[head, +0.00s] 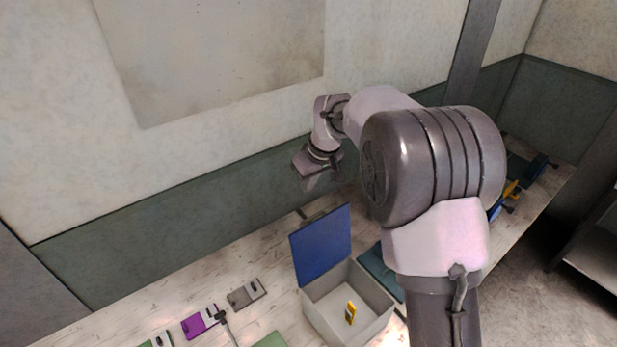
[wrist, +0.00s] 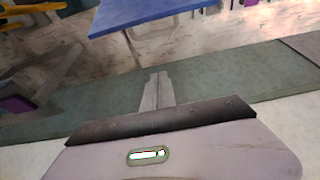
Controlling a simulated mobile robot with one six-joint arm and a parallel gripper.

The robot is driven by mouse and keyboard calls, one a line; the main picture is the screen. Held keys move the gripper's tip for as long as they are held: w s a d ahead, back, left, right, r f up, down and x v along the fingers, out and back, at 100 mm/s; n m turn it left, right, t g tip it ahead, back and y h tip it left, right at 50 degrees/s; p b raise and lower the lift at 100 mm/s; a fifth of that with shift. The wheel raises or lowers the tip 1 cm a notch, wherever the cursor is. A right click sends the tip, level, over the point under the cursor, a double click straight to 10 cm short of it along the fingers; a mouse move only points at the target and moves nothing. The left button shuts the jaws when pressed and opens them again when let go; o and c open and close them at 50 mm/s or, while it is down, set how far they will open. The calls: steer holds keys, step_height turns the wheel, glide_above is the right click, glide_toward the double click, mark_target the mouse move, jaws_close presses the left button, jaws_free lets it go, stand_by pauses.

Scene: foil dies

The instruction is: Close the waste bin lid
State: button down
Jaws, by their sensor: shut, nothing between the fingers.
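The waste bin (head: 318,311) is a grey open-topped box on the bench, with a small yellow and dark item (head: 350,312) inside. Its blue lid (head: 322,246) stands open, raised steeply along the bin's wall-side edge. My gripper (head: 309,184) hangs in the air above and behind the lid, near the wall, apart from it. In the wrist view the shut, empty fingers (wrist: 155,80) point toward the lid (wrist: 150,12), which shows as a blue panel at the top. The bin's inside is not clear in the wrist view.
On the bench left of the bin lie a grey block (head: 246,293), a purple block (head: 199,323) and a green piece (head: 270,340). A dark teal piece (head: 380,268) lies right of the bin. The green-and-white wall (head: 170,235) is close behind my gripper.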

steer(key=x, duration=0.9)
steer(key=s+d, duration=0.2)
steer(key=s, duration=0.1)
steer(key=shift+s+p, duration=0.3)
steer(key=shift+p, duration=0.05)
steer(key=shift+s+d, duration=0.1)
